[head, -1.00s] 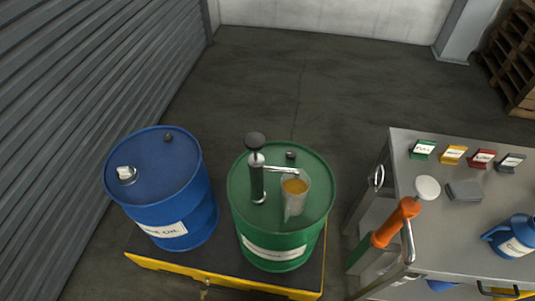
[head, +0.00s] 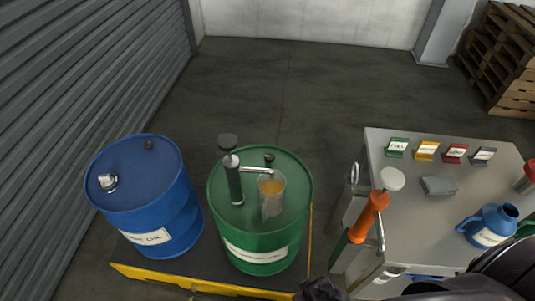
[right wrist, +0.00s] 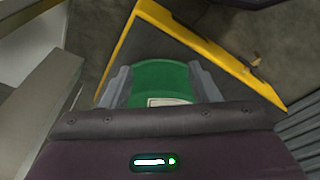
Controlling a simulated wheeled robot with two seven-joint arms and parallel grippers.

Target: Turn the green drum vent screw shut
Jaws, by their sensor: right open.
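The green drum (head: 260,235) stands on a yellow-edged platform, with a white label on its front. Its vent screw (head: 269,158) looks like a small dark cap at the back of the lid; whether it is open or shut cannot be told. A dark green hand pump (head: 234,182) rises from the lid, and a clear beaker of amber liquid (head: 271,196) is at its spout. My right gripper is open and empty in the right wrist view (right wrist: 163,85), with the green drum seen beyond its fingers. My left gripper is out of view.
A blue drum (head: 150,205) stands left of the green one on the platform (head: 190,283). A metal cart (head: 425,215) at right carries coloured tags, a grey block and a blue jug (head: 490,228).

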